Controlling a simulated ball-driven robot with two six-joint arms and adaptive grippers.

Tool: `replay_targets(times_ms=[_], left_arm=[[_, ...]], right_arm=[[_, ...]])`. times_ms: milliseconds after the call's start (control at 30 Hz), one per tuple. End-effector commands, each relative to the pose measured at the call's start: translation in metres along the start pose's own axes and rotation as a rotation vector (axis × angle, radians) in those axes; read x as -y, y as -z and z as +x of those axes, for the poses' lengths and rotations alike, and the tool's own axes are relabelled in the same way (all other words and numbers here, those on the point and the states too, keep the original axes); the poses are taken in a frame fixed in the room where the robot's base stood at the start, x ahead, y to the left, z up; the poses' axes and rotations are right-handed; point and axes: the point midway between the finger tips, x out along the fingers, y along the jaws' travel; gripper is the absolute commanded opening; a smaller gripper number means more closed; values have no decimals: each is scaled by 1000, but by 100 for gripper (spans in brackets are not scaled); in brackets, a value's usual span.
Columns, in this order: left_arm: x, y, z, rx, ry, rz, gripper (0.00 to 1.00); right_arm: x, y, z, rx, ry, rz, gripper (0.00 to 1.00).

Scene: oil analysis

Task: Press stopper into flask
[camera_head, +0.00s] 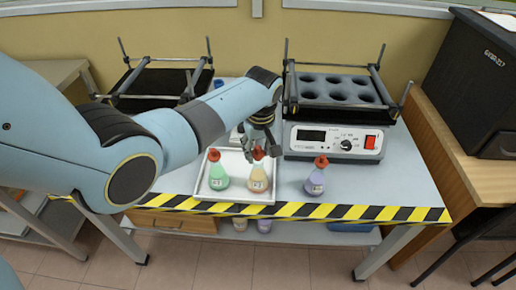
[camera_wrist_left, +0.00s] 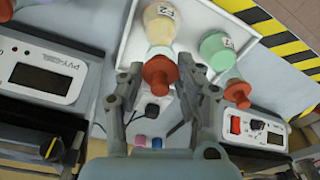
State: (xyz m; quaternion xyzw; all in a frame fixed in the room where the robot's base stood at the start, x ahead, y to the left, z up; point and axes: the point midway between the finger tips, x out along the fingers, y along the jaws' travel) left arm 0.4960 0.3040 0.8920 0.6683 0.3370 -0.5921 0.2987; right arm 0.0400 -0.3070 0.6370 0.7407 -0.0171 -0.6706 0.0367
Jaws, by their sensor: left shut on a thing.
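A flask with pale beige liquid (camera_head: 258,181) stands in the white tray (camera_head: 238,199). Its red stopper (camera_wrist_left: 158,74) is between the fingers of my left gripper (camera_head: 259,150), which is shut on it from above. In the left wrist view the stopper sits at the mouth of the beige flask (camera_wrist_left: 160,24); how deep it sits I cannot tell. A green flask (camera_head: 218,180) with a red stopper (camera_wrist_left: 237,93) stands beside it in the tray. A purple flask (camera_head: 315,183) with a red stopper stands right of the tray. My right gripper is not in view.
A shaker with a holed rack (camera_head: 336,90) and a red switch (camera_head: 370,142) stands behind on the right. A second dark rack (camera_head: 160,82) stands at the back left. Striped tape (camera_head: 330,211) marks the table's front edge. The tabletop right of the purple flask is clear.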

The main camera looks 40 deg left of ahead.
Motion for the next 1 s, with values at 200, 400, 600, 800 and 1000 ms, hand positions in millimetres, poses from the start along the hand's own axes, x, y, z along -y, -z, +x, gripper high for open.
replay_targets(times_ms=[200, 400, 600, 800, 1000], left_arm=[[0, 0, 0, 0, 0, 0, 21], [0, 0, 0, 0, 0, 0, 43], [0, 0, 0, 0, 0, 0, 61], [0, 0, 0, 0, 0, 0, 70], [0, 0, 0, 0, 0, 0, 84]], right_arm=[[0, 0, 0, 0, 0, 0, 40], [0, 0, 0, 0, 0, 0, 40], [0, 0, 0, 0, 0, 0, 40], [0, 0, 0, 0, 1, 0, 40], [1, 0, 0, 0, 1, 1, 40]])
